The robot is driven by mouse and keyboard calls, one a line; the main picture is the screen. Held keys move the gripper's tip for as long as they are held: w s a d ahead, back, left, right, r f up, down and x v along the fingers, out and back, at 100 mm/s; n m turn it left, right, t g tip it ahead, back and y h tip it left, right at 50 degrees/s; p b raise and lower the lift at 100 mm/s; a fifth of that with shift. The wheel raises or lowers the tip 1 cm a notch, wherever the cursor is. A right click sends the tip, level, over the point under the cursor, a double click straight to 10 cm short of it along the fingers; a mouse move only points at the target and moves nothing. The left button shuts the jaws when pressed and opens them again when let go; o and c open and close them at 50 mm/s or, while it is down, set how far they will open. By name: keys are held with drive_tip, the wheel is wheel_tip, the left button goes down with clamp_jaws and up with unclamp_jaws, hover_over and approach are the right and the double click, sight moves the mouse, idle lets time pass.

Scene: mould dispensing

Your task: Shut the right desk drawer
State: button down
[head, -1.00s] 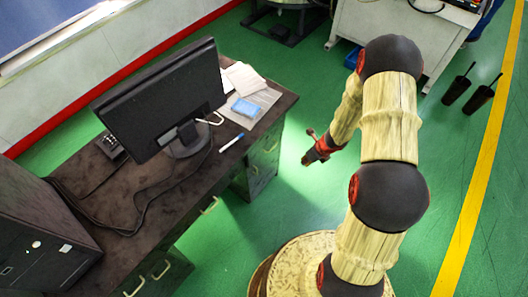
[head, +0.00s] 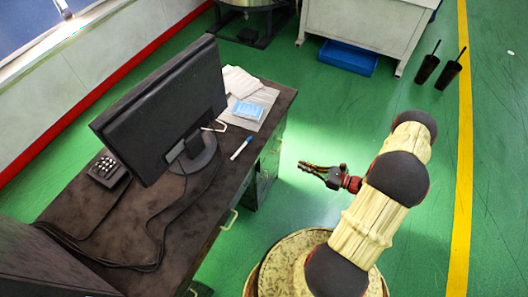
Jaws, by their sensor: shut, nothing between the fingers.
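The dark desk (head: 150,205) runs along the left of the head view. Its right pedestal (head: 266,165), green-grey at the front, stands under the far right end and is seen at a steep angle. How far the right drawer there stands out from the pedestal is hard to tell. A pale handle (head: 231,218) shows on the desk front nearer the middle. My gripper (head: 309,168) is shut and empty. It points left towards the right pedestal, over the green floor, with a gap between them in the picture.
On the desk are a monitor (head: 165,110), a phone (head: 107,170), papers (head: 240,82), a blue-white pack (head: 248,110) and a pen (head: 241,147). A white cabinet (head: 360,25) stands behind, with a blue bin (head: 346,58) beneath. Green floor (head: 320,120) is clear around the gripper.

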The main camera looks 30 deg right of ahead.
sight(268, 148)
drive_tip(key=shift+n+t+y, duration=0.3)
drive_tip(key=shift+n+t, duration=0.2)
drive_tip(key=shift+n, duration=0.3)
drive_tip(key=r+b+x, duration=0.1)
drive_tip(key=x, duration=0.3)
drive_tip(key=b+x, duration=0.1)
drive_tip(key=x, duration=0.3)
drive_tip(key=r+b+x, duration=0.1)
drive_tip(key=x, duration=0.3)
drive_tip(key=shift+w+a+r, duration=0.3)
drive_tip(key=shift+w+a, duration=0.4)
drive_tip(key=shift+w, duration=0.1)
drive_tip(key=shift+x, duration=1.35)
drive_tip(key=shift+d+r, duration=0.1)
